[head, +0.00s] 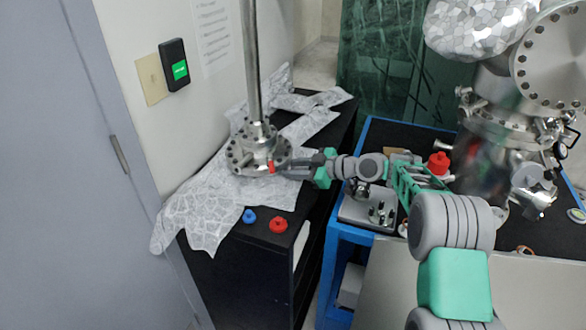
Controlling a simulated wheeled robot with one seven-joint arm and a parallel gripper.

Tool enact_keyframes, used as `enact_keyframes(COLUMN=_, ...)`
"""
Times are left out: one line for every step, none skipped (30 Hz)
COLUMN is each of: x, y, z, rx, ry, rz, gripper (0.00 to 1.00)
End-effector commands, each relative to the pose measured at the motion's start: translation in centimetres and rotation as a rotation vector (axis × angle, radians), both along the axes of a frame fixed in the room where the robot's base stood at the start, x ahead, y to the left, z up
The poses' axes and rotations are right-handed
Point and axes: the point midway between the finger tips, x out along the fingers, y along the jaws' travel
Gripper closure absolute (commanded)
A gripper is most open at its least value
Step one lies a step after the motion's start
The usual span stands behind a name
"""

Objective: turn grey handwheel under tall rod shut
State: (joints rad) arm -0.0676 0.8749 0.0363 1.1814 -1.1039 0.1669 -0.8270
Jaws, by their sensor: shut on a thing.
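The tall metal rod (251,60) stands upright on a round, bolted metal flange at the left. The grey handwheel (243,157) is at the rod's foot, over the crumpled foil; its lower edge is hard to tell from the flange parts. My gripper (277,168) reaches in from the right. Its fingers are shut on the handwheel's right side, by a small red piece, and partly hide that side. The exact finger contact is too small to see.
Crumpled foil (190,215) covers part of the black cabinet (245,262). A blue knob (249,216) and a red knob (278,225) are at its front. A blue-framed cart (345,233) and steel vacuum chamber (490,150) stand right. A wall is close at left.

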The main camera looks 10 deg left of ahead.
Motion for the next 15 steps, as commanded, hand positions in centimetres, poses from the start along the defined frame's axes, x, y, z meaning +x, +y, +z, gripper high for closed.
enact_keyframes(x=-0.02, y=0.01, z=0.00, rx=0.000, ry=0.000, rz=0.001, gripper=0.89)
enact_keyframes(x=-0.02, y=0.01, z=0.01, rx=0.000, ry=0.000, rz=0.001, gripper=0.92)
enact_keyframes(x=-0.02, y=0.01, z=0.01, rx=0.000, ry=0.000, rz=0.001, gripper=0.95)
enact_keyframes(x=-0.02, y=0.01, z=0.00, rx=0.000, ry=0.000, rz=0.001, gripper=0.97)
enact_keyframes(x=-0.02, y=0.01, z=0.01, rx=0.000, ry=0.000, rz=0.001, gripper=1.00)
enact_keyframes(x=-0.02, y=0.01, z=0.01, rx=0.000, ry=0.000, rz=0.001, gripper=1.00)
enact_keyframes(x=-0.02, y=0.01, z=0.01, rx=0.000, ry=0.000, rz=0.001, gripper=1.00)
enact_keyframes(x=-0.03, y=0.00, z=0.02, rx=0.000, ry=0.000, rz=0.001, gripper=1.00)
enact_keyframes(x=-0.03, y=0.00, z=0.02, rx=0.000, ry=0.000, rz=0.001, gripper=1.00)
enact_keyframes(x=-0.03, y=0.34, z=0.01, rx=0.001, ry=0.000, rz=0.001, gripper=1.00)
enact_keyframes(x=-0.04, y=0.24, z=0.02, rx=0.001, ry=0.000, rz=0.001, gripper=1.00)
enact_keyframes(x=-0.04, y=0.19, z=0.04, rx=0.001, ry=0.002, rz=0.002, gripper=1.00)
enact_keyframes(x=-0.04, y=0.16, z=0.05, rx=0.001, ry=0.004, rz=0.002, gripper=1.00)
enact_keyframes(x=-0.03, y=0.15, z=0.07, rx=0.002, ry=0.007, rz=0.002, gripper=1.00)
enact_keyframes(x=-0.01, y=0.12, z=0.10, rx=0.003, ry=0.013, rz=0.001, gripper=1.00)
